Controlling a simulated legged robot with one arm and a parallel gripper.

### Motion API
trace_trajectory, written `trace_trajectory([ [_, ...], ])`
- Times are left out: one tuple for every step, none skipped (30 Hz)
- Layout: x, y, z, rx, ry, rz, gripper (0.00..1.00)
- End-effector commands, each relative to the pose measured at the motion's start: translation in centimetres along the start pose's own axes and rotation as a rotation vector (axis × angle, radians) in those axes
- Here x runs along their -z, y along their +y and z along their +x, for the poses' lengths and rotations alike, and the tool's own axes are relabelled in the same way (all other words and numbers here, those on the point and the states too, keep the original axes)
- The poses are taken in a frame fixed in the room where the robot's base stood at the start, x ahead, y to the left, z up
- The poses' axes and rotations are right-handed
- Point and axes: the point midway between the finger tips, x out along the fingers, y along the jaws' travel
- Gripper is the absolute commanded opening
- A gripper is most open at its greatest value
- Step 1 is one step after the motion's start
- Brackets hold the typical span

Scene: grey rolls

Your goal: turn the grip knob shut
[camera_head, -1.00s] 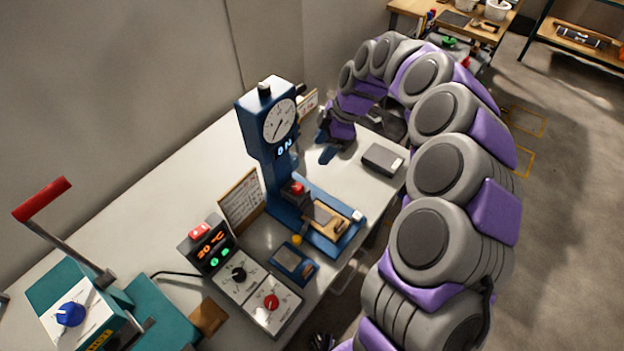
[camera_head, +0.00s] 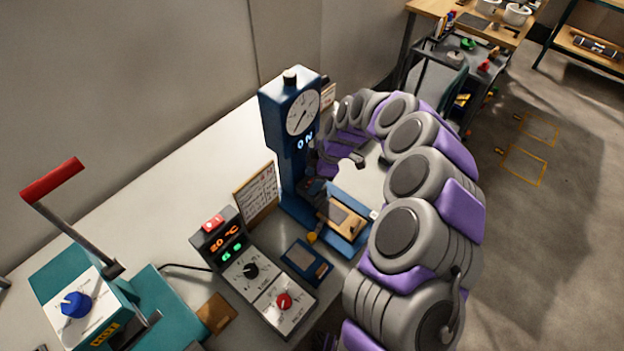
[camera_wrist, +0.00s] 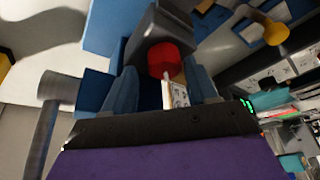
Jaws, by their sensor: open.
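The grip knob (camera_wrist: 165,58) is a red round knob on a dark grey grip body. It shows in the wrist view between and just beyond the two blue fingertips of my gripper (camera_wrist: 163,78). My gripper is open with one finger on each side of the knob; I cannot tell whether either touches it. In the head view my gripper (camera_head: 316,187) is at the blue test stand (camera_head: 290,130), below its round dial, and hides the knob there.
A control box (camera_head: 255,275) with a red and a black knob stands in front of the stand. A wooden-framed card (camera_head: 257,194) is left of it. A teal press (camera_head: 85,310) with a red lever is at the far left. A yellow ball-ended lever (camera_head: 312,237) sticks out nearby.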

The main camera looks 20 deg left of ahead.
Motion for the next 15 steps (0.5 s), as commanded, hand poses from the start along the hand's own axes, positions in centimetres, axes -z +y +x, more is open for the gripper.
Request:
trace_trajectory([
  [0.11,-0.19,0.34,0.004,0.004,-0.002,0.63],
  [0.03,-0.23,0.34,0.004,0.006,-0.002,0.63],
  [-0.07,-0.28,0.32,0.004,0.007,-0.003,0.63],
  [-0.13,-0.29,0.28,0.003,0.008,-0.003,0.63],
  [-0.17,-0.30,0.25,0.003,0.008,-0.002,0.63],
  [-0.19,-0.31,0.22,0.002,0.008,-0.002,0.63],
  [-0.17,-0.30,0.22,0.002,0.008,-0.002,0.63],
  [-0.13,-0.29,0.24,0.002,0.007,-0.002,0.63],
  [-0.05,-0.26,0.29,0.003,0.006,-0.002,0.63],
  [0.02,-0.24,0.35,0.003,0.005,-0.002,0.63],
  [0.09,-0.20,0.40,0.003,0.004,-0.002,0.61],
  [0.17,-0.15,0.47,0.004,0.003,-0.002,0.57],
  [0.19,-0.14,0.49,0.004,0.003,-0.002,0.54],
  [0.19,-0.14,0.49,0.004,0.003,-0.002,0.51],
  [0.21,-0.12,0.52,0.004,0.002,-0.002,0.47],
])
